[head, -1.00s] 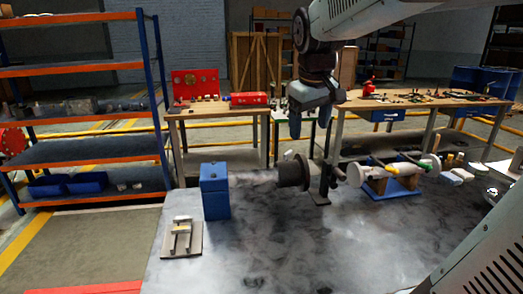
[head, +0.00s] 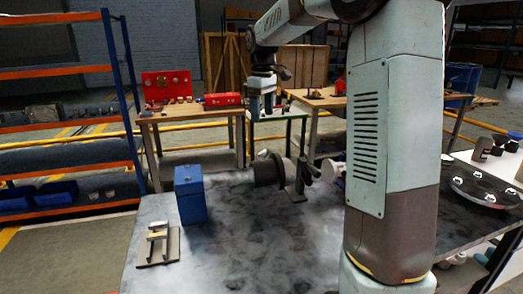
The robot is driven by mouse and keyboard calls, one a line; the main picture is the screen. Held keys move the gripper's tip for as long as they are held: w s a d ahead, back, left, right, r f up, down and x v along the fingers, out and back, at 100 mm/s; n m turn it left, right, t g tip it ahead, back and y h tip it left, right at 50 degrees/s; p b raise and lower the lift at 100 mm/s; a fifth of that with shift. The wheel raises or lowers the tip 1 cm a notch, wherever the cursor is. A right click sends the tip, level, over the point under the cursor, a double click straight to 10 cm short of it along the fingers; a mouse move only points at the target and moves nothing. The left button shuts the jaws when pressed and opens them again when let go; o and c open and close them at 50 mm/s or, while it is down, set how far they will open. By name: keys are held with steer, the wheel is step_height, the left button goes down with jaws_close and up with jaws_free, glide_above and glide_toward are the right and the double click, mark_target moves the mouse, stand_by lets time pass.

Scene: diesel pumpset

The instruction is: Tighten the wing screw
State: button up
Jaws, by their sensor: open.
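My gripper (head: 261,108) hangs pointing down at the upper middle of the head view, with its jaws open and nothing between them. In the picture it is above a grey pipe (head: 228,178) that runs from a blue block (head: 190,194) to a dark round flange (head: 268,171). A small light piece (head: 262,154) stands up by the flange, and it may be the wing screw; it is too small to be sure. The gripper is apart from it, with a visible gap. A dark upright stand (head: 298,182) is just right of the flange.
A bracket on a plate (head: 158,247) lies at the left of the grey table (head: 250,250). My arm covers much of the right side. A round dark tray (head: 487,190) shows at the far right. Wooden workbenches and a blue shelf (head: 130,90) stand behind.

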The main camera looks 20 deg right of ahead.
mark_target(262, 156)
steer(key=f, duration=1.4)
steer(key=shift+w, duration=0.25)
steer(key=shift+c, duration=0.2)
